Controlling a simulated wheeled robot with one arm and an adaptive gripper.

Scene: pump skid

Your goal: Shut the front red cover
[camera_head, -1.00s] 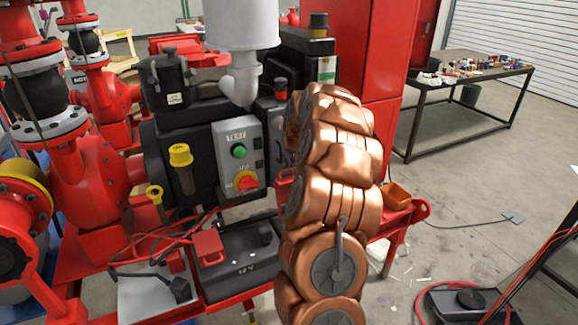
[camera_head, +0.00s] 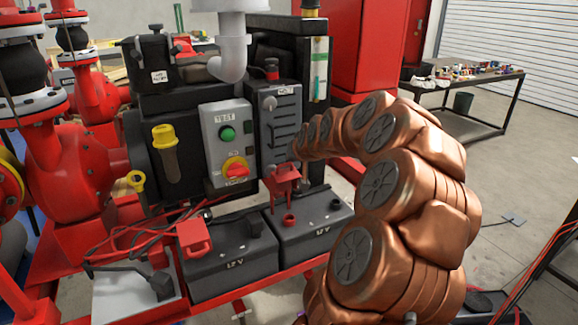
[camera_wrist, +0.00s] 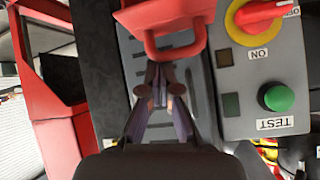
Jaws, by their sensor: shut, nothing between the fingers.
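A red cover (camera_head: 284,181) stands raised over the right 12V battery (camera_head: 318,228), with a round red terminal (camera_head: 289,220) bare below it. In the wrist view the red cover (camera_wrist: 165,12) fills the top, and its loop handle hangs toward my fingers. A second red cover (camera_head: 194,236) lies low on the left 12V battery (camera_head: 228,262). I cannot tell for sure which cover is called front. My gripper (camera_wrist: 160,88) is shut and empty, its tips close to the loop. Whether they touch it is unclear. In the head view my arm's end is close to the raised cover.
The grey control box (camera_head: 229,145) with a green button and red-yellow switch stands behind the batteries. A vented grey panel (camera_head: 282,120) is close behind the raised cover. Red and black cables (camera_head: 140,240) run at left. A table (camera_head: 455,85) stands far right.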

